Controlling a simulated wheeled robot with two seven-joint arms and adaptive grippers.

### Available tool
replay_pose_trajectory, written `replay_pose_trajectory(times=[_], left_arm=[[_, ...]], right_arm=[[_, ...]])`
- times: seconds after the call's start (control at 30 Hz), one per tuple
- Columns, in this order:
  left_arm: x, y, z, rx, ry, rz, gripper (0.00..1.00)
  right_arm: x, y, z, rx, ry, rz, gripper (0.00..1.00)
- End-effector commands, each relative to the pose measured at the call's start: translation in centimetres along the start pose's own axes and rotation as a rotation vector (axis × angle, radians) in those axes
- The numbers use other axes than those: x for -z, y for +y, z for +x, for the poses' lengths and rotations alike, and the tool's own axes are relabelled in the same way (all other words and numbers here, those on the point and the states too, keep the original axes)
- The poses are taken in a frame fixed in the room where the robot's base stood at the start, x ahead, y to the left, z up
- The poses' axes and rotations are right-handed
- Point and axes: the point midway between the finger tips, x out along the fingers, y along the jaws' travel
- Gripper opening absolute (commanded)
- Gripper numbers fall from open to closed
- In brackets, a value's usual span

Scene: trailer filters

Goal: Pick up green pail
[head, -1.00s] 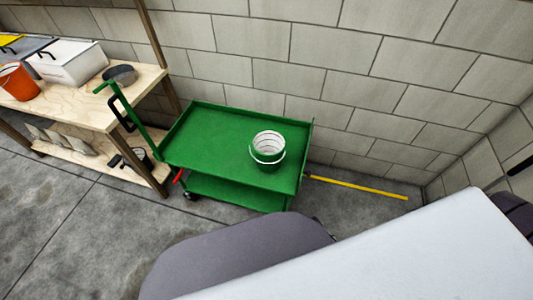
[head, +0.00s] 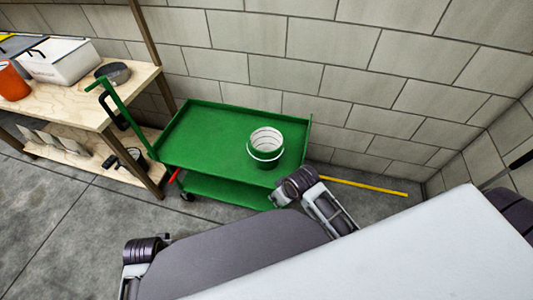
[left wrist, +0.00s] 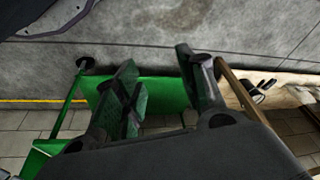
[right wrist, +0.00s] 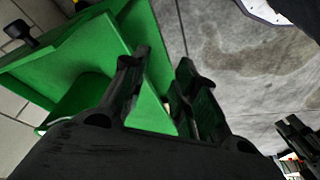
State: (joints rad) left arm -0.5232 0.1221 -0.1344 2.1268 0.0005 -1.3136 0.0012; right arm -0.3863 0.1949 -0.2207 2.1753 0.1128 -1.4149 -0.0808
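The green pail (head: 265,148), with a pale rim and whitish inside, stands upright on the top shelf of the green cart (head: 205,135), toward its right end. My right gripper (head: 280,197) is at the cart's near right edge, below and apart from the pail. My left arm is at the head view's lower left.
A wooden workbench (head: 95,118) left of the cart holds an orange bucket (head: 12,82), a white box (head: 62,60) and a dark round pan (head: 113,73). A block wall (head: 330,70) stands close behind the cart. A yellow floor line (head: 365,186) runs right. Floor at left is clear.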

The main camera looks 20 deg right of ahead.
Motion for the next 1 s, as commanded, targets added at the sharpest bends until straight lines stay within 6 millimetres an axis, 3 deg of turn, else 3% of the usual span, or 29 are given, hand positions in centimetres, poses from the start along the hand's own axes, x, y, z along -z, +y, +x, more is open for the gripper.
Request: replay_pose_trajectory(times=[0.1, 0.4, 0.7, 1.0], left_arm=[[0.0, 0.1, -0.3, -0.002, 0.001, -0.001, 0.40], [-0.4, 0.4, 1.1, -0.007, -0.002, -0.001, 0.40], [-1.4, 0.6, 4.2, -0.011, -0.009, 0.001, 0.40], [-2.8, 0.8, 7.8, -0.013, -0.019, 0.003, 0.40]], right_arm=[[2.4, -1.1, -1.9, 0.028, 0.027, -0.081, 0.29], [6.5, -3.8, -4.7, 0.091, 0.061, -0.295, 0.29], [9.5, -5.4, -5.8, 0.130, 0.069, -0.508, 0.29], [11.7, -5.6, -6.1, 0.148, 0.048, -0.700, 0.29]])
